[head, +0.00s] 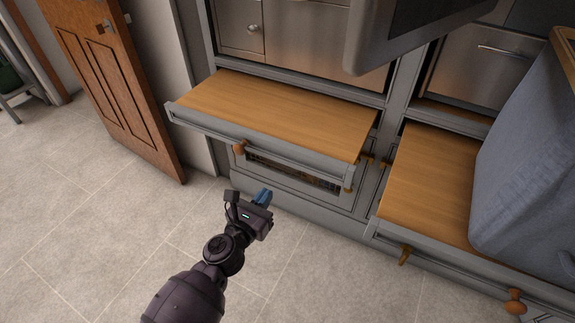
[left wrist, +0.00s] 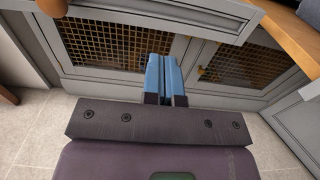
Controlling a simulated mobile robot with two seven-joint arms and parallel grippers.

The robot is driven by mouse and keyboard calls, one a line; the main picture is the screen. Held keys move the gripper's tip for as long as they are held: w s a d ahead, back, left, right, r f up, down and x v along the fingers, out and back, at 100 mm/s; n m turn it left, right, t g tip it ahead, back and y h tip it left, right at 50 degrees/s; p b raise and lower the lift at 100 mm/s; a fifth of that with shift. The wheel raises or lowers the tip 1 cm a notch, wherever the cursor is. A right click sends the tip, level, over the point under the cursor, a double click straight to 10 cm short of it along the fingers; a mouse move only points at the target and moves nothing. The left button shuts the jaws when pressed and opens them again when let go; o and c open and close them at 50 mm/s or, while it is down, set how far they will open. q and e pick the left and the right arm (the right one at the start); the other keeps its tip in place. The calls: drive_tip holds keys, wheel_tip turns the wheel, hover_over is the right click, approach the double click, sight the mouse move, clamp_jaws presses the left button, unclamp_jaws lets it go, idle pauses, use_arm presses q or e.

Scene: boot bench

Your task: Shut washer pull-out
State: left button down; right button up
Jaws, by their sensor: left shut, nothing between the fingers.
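Two wood-topped pull-outs with grey fronts stand out from the grey cabinet. The left pull-out (head: 275,105) is bare and sits below a steel appliance front; a round wooden knob (head: 239,147) is on its front. The right pull-out (head: 430,185) carries a blue-grey fabric bin. I cannot tell from labels which is the washer's. My left gripper (head: 263,196) is shut and empty, in front of and below the left pull-out, apart from it. In the left wrist view its blue fingers (left wrist: 165,76) are together, facing mesh-fronted lower doors (left wrist: 120,45). My right gripper does not show.
The fabric bin (head: 530,165) stands on the right pull-out. A dark panel (head: 410,30) hangs across the top. A brown wooden door (head: 112,80) stands open at the left. The tiled floor (head: 110,240) in front is clear.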

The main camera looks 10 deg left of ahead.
sight(290, 161)
use_arm(q)
drive_tip(key=x, duration=0.4)
drive_tip(key=b+x, duration=0.1)
drive_tip(key=x, duration=0.4)
drive_tip(key=shift+w+d+f+b, duration=0.1)
drive_tip(key=shift+w+f+b, duration=0.15)
drive_tip(key=shift+w+b, duration=0.05)
drive_tip(key=shift+w+d, duration=0.2)
drive_tip(key=shift+w, duration=0.4)
drive_tip(key=shift+w+d+r, duration=0.1)
drive_tip(key=shift+w, duration=0.15)
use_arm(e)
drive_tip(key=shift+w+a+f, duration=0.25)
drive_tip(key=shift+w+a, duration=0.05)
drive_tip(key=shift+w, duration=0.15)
use_arm(q)
drive_tip(key=shift+w, duration=0.15)
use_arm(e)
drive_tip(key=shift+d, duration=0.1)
